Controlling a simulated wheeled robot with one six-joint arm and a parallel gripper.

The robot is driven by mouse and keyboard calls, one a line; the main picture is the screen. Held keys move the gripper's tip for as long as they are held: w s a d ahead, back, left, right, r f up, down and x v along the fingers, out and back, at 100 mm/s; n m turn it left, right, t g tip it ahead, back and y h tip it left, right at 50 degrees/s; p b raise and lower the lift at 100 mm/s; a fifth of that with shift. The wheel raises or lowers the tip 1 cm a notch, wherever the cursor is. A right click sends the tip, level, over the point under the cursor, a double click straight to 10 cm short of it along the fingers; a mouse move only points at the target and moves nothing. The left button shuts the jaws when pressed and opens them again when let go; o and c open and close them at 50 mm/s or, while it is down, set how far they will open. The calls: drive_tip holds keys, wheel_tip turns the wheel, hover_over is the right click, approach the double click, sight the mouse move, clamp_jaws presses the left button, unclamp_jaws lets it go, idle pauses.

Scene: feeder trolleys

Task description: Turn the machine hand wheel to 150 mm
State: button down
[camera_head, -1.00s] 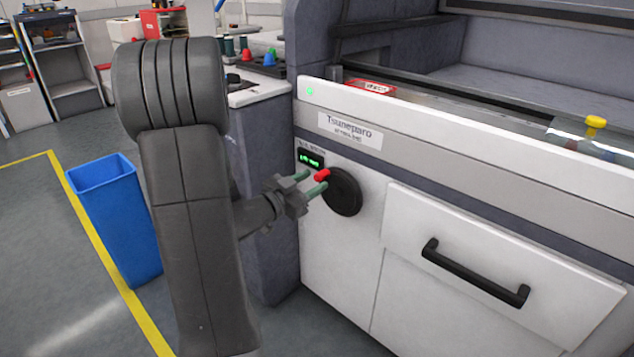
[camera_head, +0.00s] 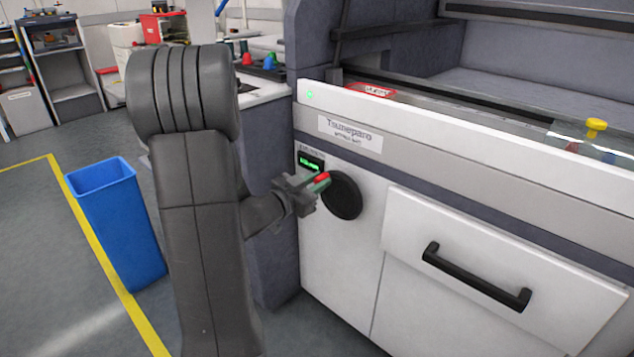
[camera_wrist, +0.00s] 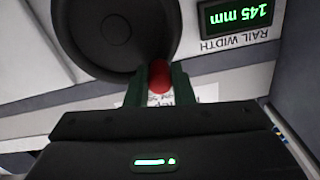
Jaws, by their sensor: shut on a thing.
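The hand wheel (camera_head: 343,196) is a dark round disc on the machine's white front panel. It also shows in the wrist view (camera_wrist: 112,30). Its red handle (camera_wrist: 159,77) stands out near the rim. My gripper (camera_head: 317,184) is shut on the red handle, with one green finger on each side of it in the wrist view. The display (camera_wrist: 238,15) beside the wheel appears upside down in the wrist view and reads 145 mm under the label RAIL WIDTH. In the head view the same display (camera_head: 310,162) is too small to read surely.
A drawer with a black bar handle (camera_head: 476,278) is right of the wheel. A blue bin (camera_head: 118,225) stands on the floor at left, beside a yellow floor line (camera_head: 95,250). A clear box with a yellow knob (camera_head: 596,125) sits on the machine at right.

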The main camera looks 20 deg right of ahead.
drive_tip(key=shift+p, duration=0.4)
drive_tip(key=shift+w+a+f+n+p, duration=0.15)
drive_tip(key=shift+w+n+p, duration=0.1)
drive_tip(key=shift+n+p, duration=0.5)
drive_tip(key=shift+w+a+f+n+p, duration=0.1)
drive_tip(key=shift+w+f+n+p, duration=0.25)
drive_tip(key=shift+n+p, duration=0.55)
drive_tip(key=shift+w+a+f+n+p, duration=0.15)
drive_tip(key=shift+f+n+p, duration=0.45)
drive_tip(key=shift+n+p, duration=0.3)
drive_tip(key=shift+w+a+f+n+p, duration=0.1)
drive_tip(key=shift+w+f+n+p, duration=0.25)
drive_tip(key=shift+n+p, duration=0.55)
drive_tip(key=shift+s+f, duration=0.1)
drive_tip(key=shift+f, duration=0.05)
drive_tip(key=c, duration=1.3)
unclamp_jaws()
drive_tip(key=shift+o, duration=0.2)
